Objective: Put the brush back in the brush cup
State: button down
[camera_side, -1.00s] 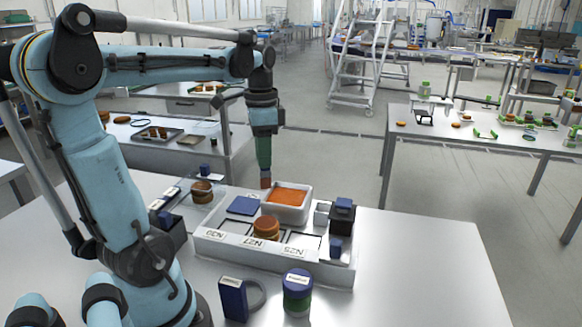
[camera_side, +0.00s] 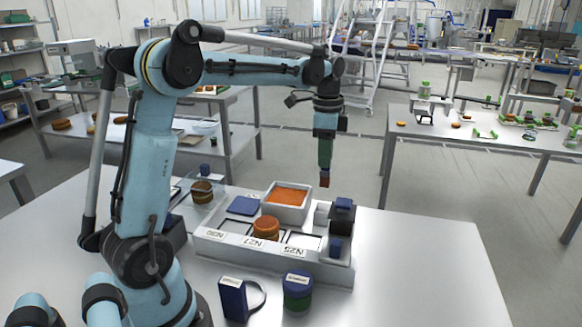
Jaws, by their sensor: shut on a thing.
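My gripper (camera_side: 326,132) hangs pointing down above the back right of the table, shut on the brush. The brush (camera_side: 325,156) hangs upright below the gripper, with a green upper part and a reddish-brown tip. It is in the air, above and behind the dark blue and black holder (camera_side: 343,212) at the tray's right end. Which thing is the brush cup I cannot tell for sure. A dark blue and green round container (camera_side: 297,291) with a white label stands at the front of the table. The jaws are too small to see in detail.
A white tray (camera_side: 225,245) with label cards holds a stack of orange-brown rounds (camera_side: 266,228) and a blue square (camera_side: 243,205). A white box of orange filling (camera_side: 287,196) is behind. A blue block (camera_side: 232,299) stands in front. The table's right side (camera_side: 420,265) is clear.

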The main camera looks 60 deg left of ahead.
aim_at(327, 186)
jog(key=shift+w+d+f, duration=0.15)
jog(key=shift+w+f, duration=0.15)
jog(key=shift+w, duration=0.05)
notch_tip(327, 186, down, 10)
jog(key=shift+r, duration=0.1)
dwell(0.3)
jog(key=c, duration=0.9)
grip_release()
